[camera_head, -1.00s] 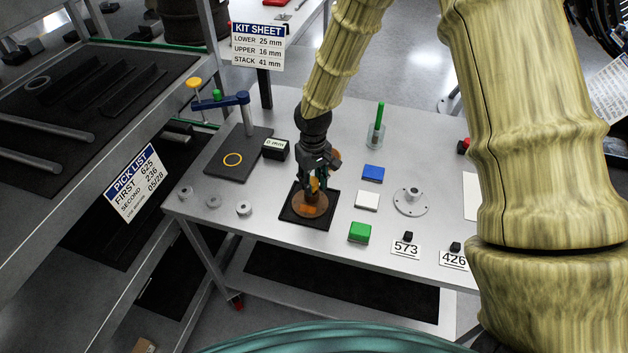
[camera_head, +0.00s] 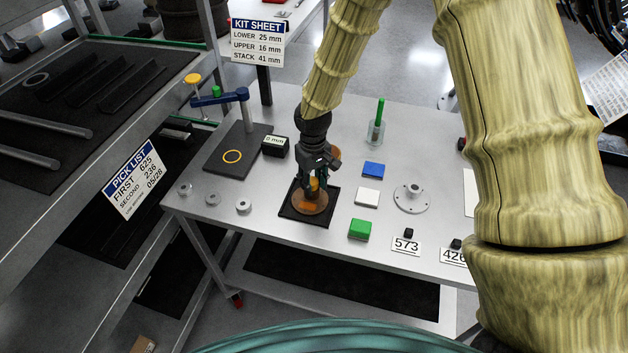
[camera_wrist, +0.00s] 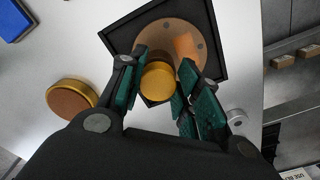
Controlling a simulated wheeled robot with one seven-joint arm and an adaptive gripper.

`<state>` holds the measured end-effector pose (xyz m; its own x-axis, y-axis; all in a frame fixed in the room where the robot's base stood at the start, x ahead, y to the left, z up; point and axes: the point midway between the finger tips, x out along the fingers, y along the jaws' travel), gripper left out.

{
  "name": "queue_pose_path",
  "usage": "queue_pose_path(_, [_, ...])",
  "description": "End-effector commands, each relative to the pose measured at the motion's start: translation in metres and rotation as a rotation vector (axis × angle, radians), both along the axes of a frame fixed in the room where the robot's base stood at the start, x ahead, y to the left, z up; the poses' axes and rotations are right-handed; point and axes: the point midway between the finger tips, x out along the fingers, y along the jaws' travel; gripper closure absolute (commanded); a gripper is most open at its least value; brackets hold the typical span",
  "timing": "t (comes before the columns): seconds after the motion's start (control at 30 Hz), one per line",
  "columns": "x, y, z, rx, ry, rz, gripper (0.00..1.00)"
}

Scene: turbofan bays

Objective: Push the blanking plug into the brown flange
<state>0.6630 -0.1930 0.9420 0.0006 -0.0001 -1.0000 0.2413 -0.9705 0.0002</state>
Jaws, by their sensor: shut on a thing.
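The blanking plug (camera_wrist: 158,80) is a yellow round piece between the two teal finger pads of my gripper (camera_wrist: 157,88), which is shut on it. It also shows as a small yellow spot in the head view (camera_head: 314,184). The brown flange (camera_wrist: 205,42) is a round disc with small dark holes, lying in a black square tray; the head view shows it (camera_head: 303,206) under my gripper (camera_head: 314,183).
A brown disc with a gold rim (camera_wrist: 72,98) lies beside the black tray (camera_head: 324,221). Blue (camera_head: 373,170), white (camera_head: 367,196) and green (camera_head: 359,229) blocks and a grey flange (camera_head: 411,199) stand to the right. Small grey rings (camera_head: 243,206) lie left.

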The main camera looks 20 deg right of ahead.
Motion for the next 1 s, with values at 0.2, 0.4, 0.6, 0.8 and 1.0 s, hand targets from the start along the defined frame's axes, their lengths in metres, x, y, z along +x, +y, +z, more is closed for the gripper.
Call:
queue_pose_path(0.2, [0.0001, 0.0000, -0.0038, 0.000, 0.000, 0.000, 0.80])
queue_pose_path(0.4, [0.0001, 0.0000, -0.0036, 0.000, 0.000, 0.000, 0.42])
queue_pose_path(0.6, [0.0000, 0.0000, -0.0036, 0.000, 0.000, 0.000, 0.42])
queue_pose_path(0.8, [0.0000, 0.0001, -0.0036, 0.000, 0.000, 0.000, 0.24])
queue_pose_path(1.0, [0.0000, 0.0000, -0.0036, 0.000, 0.000, 0.000, 0.24])
